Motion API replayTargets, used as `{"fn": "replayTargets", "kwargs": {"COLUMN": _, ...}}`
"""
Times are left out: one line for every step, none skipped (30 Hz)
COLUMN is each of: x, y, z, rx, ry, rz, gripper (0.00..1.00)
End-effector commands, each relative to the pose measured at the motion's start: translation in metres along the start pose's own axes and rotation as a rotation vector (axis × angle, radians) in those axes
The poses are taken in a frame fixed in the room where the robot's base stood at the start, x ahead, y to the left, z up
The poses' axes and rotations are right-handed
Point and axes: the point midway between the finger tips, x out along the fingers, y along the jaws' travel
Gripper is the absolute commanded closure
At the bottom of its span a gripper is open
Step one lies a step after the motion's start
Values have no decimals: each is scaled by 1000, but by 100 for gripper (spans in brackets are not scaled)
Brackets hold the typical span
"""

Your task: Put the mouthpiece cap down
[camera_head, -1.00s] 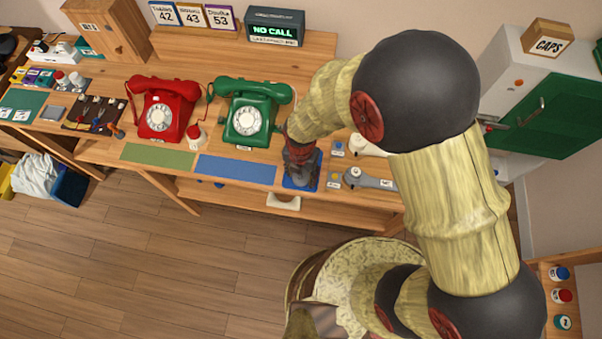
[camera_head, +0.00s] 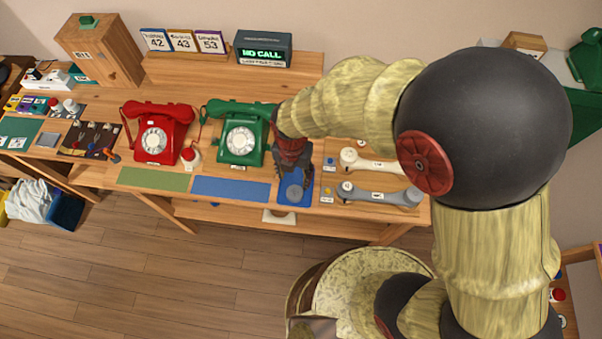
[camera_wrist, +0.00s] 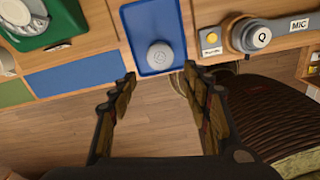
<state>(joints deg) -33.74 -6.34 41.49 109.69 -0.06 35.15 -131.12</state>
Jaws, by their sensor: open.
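The mouthpiece cap, a round grey disc with small holes in its face, lies on the small blue tray (camera_wrist: 145,22) in the wrist view (camera_wrist: 160,55). In the head view the cap (camera_head: 294,192) shows just below my gripper (camera_head: 293,178). In the wrist view my gripper (camera_wrist: 158,78) is open, with its two fingers spread on either side and nothing between them. The cap lies beyond the fingertips, apart from them.
A green phone (camera_head: 240,135) stands just left of my arm, with a red phone (camera_head: 160,135) further left. Flat blue (camera_head: 230,189) and green (camera_head: 152,180) mats lie along the table's front edge. A cream handset (camera_head: 375,162) lies behind the grey one.

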Motion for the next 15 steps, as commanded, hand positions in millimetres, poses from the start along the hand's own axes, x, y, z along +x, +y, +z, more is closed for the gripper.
{"fn": "replayTargets", "kwargs": {"x": -2, "y": 0, "z": 0, "rx": 0, "ry": 0, "rz": 0, "gripper": 52}}
{"fn": "replayTargets", "kwargs": {"x": -2, "y": 0, "z": 0, "rx": 0, "ry": 0, "rz": 0, "gripper": 52}}
{"fn": "replayTargets", "kwargs": {"x": -2, "y": 0, "z": 0, "rx": 0, "ry": 0, "rz": 0, "gripper": 52}}
{"fn": "replayTargets", "kwargs": {"x": -2, "y": 0, "z": 0, "rx": 0, "ry": 0, "rz": 0, "gripper": 52}}
{"fn": "replayTargets", "kwargs": {"x": -2, "y": 0, "z": 0, "rx": 0, "ry": 0, "rz": 0, "gripper": 52}}
{"fn": "replayTargets", "kwargs": {"x": -3, "y": 0, "z": 0, "rx": 4, "ry": -1, "rz": 1, "gripper": 52}}
{"fn": "replayTargets", "kwargs": {"x": -4, "y": -1, "z": 1, "rx": 14, "ry": -2, "rz": 2, "gripper": 52}}
{"fn": "replayTargets", "kwargs": {"x": -7, "y": -2, "z": 3, "rx": 30, "ry": -5, "rz": 5, "gripper": 52}}
{"fn": "replayTargets", "kwargs": {"x": -14, "y": -4, "z": 6, "rx": 69, "ry": -10, "rz": 12, "gripper": 52}}
{"fn": "replayTargets", "kwargs": {"x": -20, "y": -6, "z": 8, "rx": 111, "ry": -15, "rz": 18, "gripper": 52}}
{"fn": "replayTargets", "kwargs": {"x": -28, "y": -10, "z": 12, "rx": 163, "ry": -21, "rz": 26, "gripper": 52}}
{"fn": "replayTargets", "kwargs": {"x": -41, "y": -15, "z": 17, "rx": 250, "ry": -30, "rz": 40, "gripper": 52}}
{"fn": "replayTargets", "kwargs": {"x": -52, "y": -21, "z": 22, "rx": 329, "ry": -38, "rz": 52, "gripper": 52}}
{"fn": "replayTargets", "kwargs": {"x": -65, "y": -26, "z": 26, "rx": 414, "ry": -46, "rz": 67, "gripper": 52}}
{"fn": "replayTargets", "kwargs": {"x": -82, "y": -36, "z": 32, "rx": 538, "ry": -56, "rz": 87, "gripper": 52}}
